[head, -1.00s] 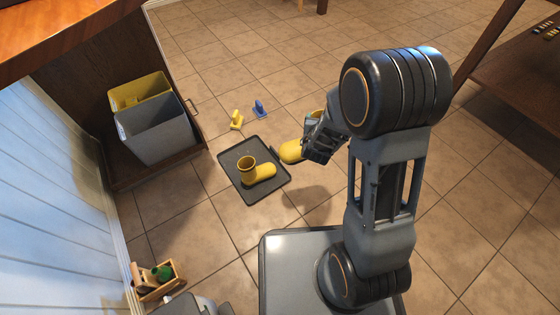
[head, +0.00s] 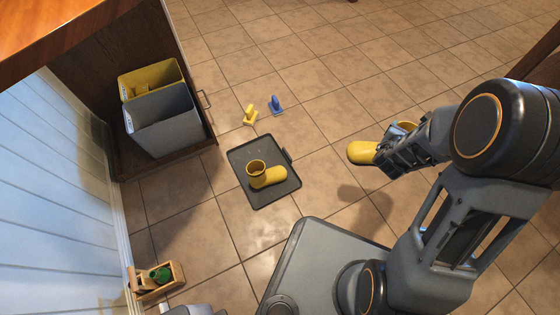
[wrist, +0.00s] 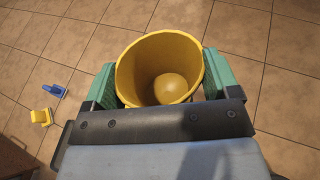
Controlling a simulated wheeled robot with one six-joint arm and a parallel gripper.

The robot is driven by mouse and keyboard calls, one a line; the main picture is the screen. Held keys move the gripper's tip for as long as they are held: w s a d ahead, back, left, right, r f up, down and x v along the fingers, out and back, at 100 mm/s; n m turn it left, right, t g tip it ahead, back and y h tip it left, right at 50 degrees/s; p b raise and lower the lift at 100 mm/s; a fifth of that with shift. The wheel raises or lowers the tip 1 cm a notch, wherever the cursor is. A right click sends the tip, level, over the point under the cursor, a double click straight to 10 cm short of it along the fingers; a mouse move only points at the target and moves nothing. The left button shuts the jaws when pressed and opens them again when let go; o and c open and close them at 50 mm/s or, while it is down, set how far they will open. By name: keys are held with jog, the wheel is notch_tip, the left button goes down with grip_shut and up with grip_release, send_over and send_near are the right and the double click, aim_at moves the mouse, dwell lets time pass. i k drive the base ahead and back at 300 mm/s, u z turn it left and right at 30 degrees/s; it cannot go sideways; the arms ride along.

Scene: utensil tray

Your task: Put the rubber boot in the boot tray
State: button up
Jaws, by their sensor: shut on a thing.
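A yellow rubber boot (head: 364,152) is held off the floor by my gripper (head: 392,158), to the right of the boot tray. In the wrist view the boot's open top (wrist: 160,68) faces the camera, with the green-padded fingers of my gripper (wrist: 160,88) on either side of its shaft. My gripper is shut on this boot. The dark boot tray (head: 268,198) lies flat on the floor. Another yellow boot (head: 272,177) stands upright in the tray. The held boot's sole is hidden in the wrist view.
A yellow small object (head: 250,115) and a blue one (head: 275,105) stand on the floor behind the tray. Yellow and grey bins (head: 165,125) are in the cabinet at left. A wooden caddy (head: 157,281) sits front left. Floor between tray and held boot is clear.

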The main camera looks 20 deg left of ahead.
aim_at(257, 159)
jog(key=u, duration=0.05)
jog(key=i, duration=2.8)
jog(key=u, duration=4.4)
jog(key=i, duration=0.5)
jog(key=u, duration=0.05)
